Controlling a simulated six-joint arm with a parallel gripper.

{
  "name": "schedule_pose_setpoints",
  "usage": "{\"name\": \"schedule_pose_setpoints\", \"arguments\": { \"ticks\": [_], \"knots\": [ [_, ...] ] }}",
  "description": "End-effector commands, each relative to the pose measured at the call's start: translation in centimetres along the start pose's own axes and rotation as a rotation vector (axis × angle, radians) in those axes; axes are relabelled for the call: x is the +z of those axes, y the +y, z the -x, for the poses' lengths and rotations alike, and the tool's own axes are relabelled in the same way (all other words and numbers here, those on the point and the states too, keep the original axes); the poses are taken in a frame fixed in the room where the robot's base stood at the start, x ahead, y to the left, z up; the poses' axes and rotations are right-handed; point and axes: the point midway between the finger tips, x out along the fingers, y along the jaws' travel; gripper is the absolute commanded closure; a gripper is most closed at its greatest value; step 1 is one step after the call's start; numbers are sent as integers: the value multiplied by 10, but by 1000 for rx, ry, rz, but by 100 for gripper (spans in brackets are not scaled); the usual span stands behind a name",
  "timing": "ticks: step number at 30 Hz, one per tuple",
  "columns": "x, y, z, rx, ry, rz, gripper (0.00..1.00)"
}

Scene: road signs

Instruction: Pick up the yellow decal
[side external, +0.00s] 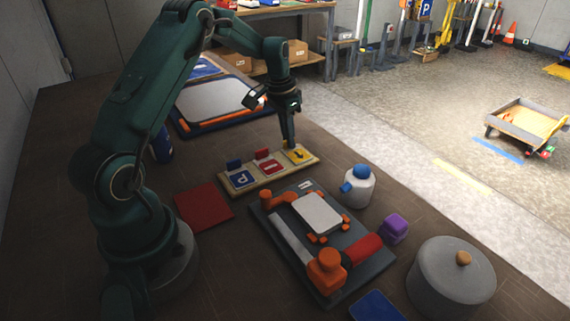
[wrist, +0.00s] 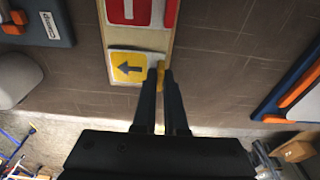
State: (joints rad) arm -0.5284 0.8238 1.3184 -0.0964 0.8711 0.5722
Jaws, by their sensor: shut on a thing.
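The yellow decal (side external: 300,155) with a dark arrow is at the right end of a wooden strip (side external: 243,189). In the wrist view the yellow decal (wrist: 128,68) lies flat, with its upright yellow tab between my fingers. My gripper (side external: 289,146) points down at the decal's back edge. In the wrist view my gripper (wrist: 161,72) is shut on the tab, which my fingers partly hide. The decal appears still at the strip; I cannot tell if it is lifted clear.
A red decal (side external: 268,166) and a blue decal (side external: 242,178) sit beside it on the strip. A grey fixture board (side external: 345,278) with orange clamps is in front. A white bottle with a blue cap (side external: 359,187) stands to the right. A framed panel (side external: 213,103) lies behind.

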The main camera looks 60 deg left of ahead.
Motion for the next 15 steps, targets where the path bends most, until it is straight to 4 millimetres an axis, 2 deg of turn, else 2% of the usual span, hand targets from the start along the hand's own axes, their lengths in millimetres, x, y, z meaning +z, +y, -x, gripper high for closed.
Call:
{"name": "schedule_pose_setpoints", "arguments": {
  "ticks": [5,9,15],
  "knots": [
    [-3,0,16,-2,4,0,100],
    [-7,-1,38,-4,7,0,100],
    [22,-26,68,-3,3,8,100]
  ]
}}
